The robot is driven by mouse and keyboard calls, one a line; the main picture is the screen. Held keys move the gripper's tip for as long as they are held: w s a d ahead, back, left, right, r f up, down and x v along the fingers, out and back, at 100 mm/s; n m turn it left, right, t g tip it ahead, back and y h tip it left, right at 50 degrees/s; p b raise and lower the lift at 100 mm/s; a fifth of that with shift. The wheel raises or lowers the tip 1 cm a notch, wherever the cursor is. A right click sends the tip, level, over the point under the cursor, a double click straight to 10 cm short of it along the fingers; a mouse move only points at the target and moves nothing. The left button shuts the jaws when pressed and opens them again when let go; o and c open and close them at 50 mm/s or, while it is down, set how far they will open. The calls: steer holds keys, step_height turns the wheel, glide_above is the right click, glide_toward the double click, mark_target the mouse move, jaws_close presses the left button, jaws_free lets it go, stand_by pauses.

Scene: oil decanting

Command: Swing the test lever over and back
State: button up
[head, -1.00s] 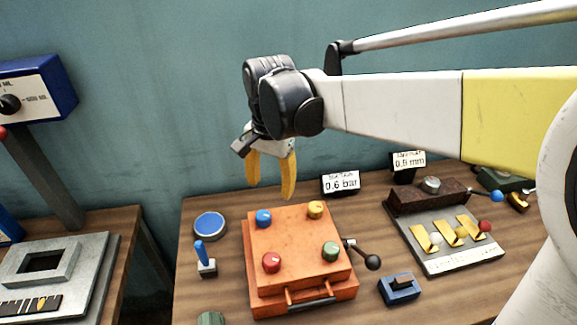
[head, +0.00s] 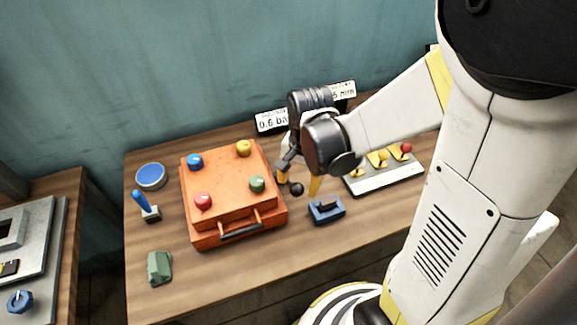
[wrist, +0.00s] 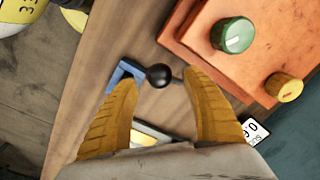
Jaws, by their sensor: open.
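A lever with a black ball knob (head: 297,189) is fixed to the right side of the orange box (head: 235,206). My gripper (head: 299,182) is open above the work table beside this side of the box. In the wrist view the black knob (wrist: 158,76) appears between my two yellow fingers, with a gap on each side. How far above it my fingertips are is hard to tell. The lever's thin arm is partly hidden by a finger in the wrist view.
The orange box carries blue, yellow, red and green knobs. A blue block with a dark slider (head: 327,209) lies close to the right.

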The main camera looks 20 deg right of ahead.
steer(key=shift+f+b, duration=0.35)
steer(key=shift+f, duration=1.1)
jaws_close()
steer(key=shift+w+r, duration=0.1)
